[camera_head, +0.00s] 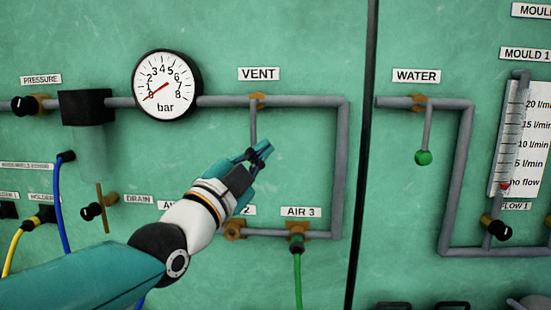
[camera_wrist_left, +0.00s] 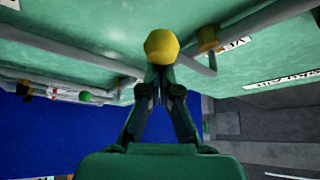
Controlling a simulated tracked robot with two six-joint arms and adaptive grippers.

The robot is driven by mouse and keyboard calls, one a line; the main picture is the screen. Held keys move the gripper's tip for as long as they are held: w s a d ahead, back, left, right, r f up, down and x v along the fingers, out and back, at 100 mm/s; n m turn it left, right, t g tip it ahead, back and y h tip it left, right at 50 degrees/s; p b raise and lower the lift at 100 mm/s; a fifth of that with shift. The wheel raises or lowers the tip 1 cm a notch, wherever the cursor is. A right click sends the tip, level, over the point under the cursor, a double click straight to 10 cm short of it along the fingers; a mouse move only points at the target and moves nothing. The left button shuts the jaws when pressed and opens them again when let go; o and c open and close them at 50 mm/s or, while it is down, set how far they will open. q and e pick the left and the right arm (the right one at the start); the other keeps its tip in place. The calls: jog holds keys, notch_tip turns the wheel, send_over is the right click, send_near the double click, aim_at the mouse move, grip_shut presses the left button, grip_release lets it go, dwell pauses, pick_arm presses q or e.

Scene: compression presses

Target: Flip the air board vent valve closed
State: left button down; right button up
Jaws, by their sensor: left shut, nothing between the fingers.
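The vent valve (camera_head: 257,102) is a brass fitting on the grey pipe under the VENT label (camera_head: 259,74). Its thin grey lever (camera_head: 253,124) hangs straight down towards my left gripper (camera_head: 265,148). The lever's lower end is hidden behind the gripper in the head view. In the left wrist view a yellow ball knob (camera_wrist_left: 161,46) is right at the tips of my left gripper (camera_wrist_left: 160,75), with the brass valve (camera_wrist_left: 207,39) to its right. The fingers are shut and empty; I cannot tell whether they touch the knob. My right gripper is not in view.
A pressure gauge (camera_head: 167,84) sits left of the vent valve. The AIR 3 outlet (camera_head: 297,243) with a green hose is below right. A water valve lever with a green knob (camera_head: 423,158) hangs on the panel right of the black divider (camera_head: 363,150).

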pick_arm(q)
jog(key=shift+a, duration=0.1)
dwell(0.3)
jog(key=d+r+p, duration=0.2)
jog(key=d+r, duration=0.1)
jog(key=d, duration=0.1)
jog(key=b+v, duration=0.3)
jog(key=v, duration=0.8)
jog(key=shift+a+b, duration=0.2)
jog(key=shift+b, duration=0.1)
